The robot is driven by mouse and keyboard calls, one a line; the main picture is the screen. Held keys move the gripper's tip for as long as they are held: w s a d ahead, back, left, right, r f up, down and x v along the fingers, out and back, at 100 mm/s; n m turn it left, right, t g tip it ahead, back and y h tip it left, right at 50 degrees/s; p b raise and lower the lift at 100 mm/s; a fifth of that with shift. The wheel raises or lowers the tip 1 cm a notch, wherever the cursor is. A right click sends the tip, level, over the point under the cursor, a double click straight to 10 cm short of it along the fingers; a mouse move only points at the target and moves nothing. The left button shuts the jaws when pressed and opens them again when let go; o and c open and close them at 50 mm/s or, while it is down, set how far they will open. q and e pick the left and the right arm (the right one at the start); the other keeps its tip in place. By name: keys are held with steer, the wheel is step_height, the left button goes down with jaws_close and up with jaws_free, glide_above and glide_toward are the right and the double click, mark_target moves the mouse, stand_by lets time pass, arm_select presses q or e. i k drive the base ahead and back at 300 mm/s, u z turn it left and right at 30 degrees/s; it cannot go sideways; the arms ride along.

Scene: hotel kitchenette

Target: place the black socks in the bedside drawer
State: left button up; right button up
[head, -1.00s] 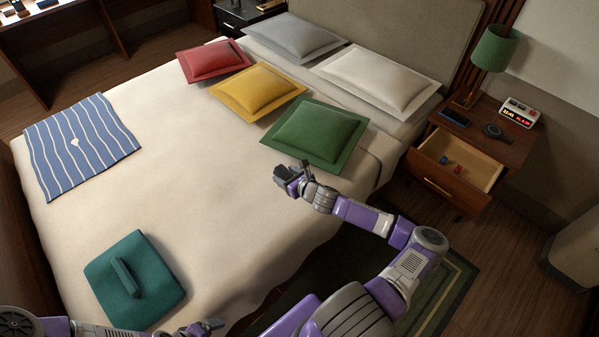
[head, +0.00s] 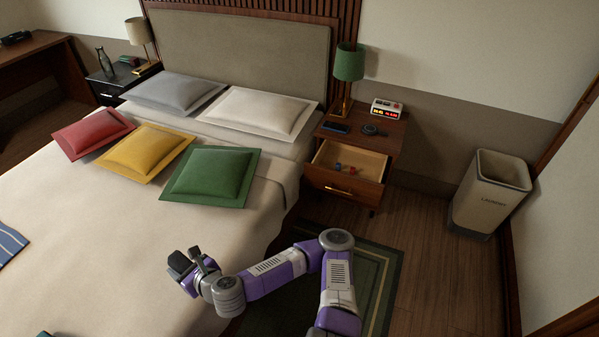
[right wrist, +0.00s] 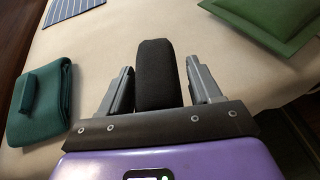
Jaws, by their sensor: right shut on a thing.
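My right gripper (head: 192,262) is shut on the black socks (right wrist: 158,75), a rolled black bundle that stands out between the two fingers in the right wrist view. It holds them above the bed, in front of the green cushion (head: 210,175). In the head view the socks are dark and hard to tell from the fingers. The bedside drawer (head: 343,185) is pulled open in the wooden nightstand (head: 390,146), right of the bed and beyond my right gripper. Small red and blue things (head: 340,166) lie inside it, with bare floor around them. My left gripper is out of view.
The nightstand top carries a green lamp (head: 349,62), a dark phone (head: 335,127), a dark round item (head: 370,130) and a clock (head: 386,108). A laundry bin (head: 488,195) stands at right. A teal folded item (right wrist: 40,105) lies on the bed.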

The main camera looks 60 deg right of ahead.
mark_target(346, 170)
steer(key=z, duration=0.4)
steer(key=k, duration=0.95)
steer(key=z, duration=1.5)
steer(key=i, duration=2.4)
steer(key=u, duration=1)
